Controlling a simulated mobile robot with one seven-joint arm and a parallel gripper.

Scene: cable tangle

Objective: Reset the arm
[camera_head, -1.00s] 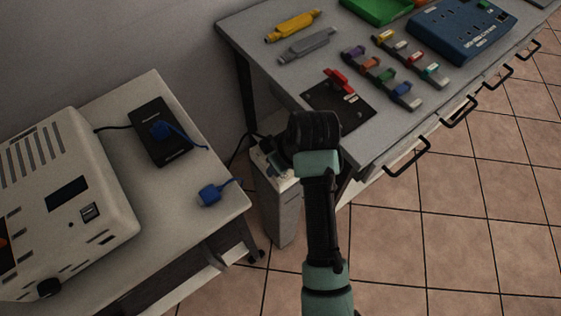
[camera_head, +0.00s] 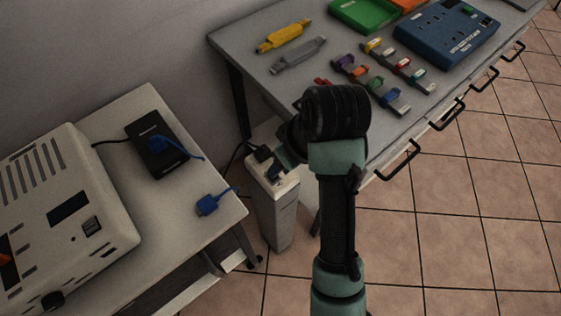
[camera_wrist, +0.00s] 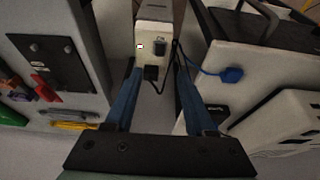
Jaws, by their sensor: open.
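My arm (camera_head: 337,205) reaches up the middle of the head view, with its dark wrist (camera_head: 335,112) in front of the grey workbench's near end. My gripper (camera_wrist: 157,73) is open and empty in the wrist view. Its two blue fingers stand apart, pointing toward the white power tower (camera_wrist: 154,12) on the floor. The tower also shows in the head view (camera_head: 275,215), between the two tables, with a black plug (camera_head: 262,153) in its top. In the head view my gripper is mostly hidden by the wrist.
The left table (camera_head: 190,230) holds a beige machine (camera_head: 100,205), a black box (camera_head: 155,152) and a blue plug (camera_head: 207,204) on a cable. The workbench (camera_head: 300,80) carries tools, coloured clips and a blue panel (camera_head: 447,32). Tiled floor at right is clear.

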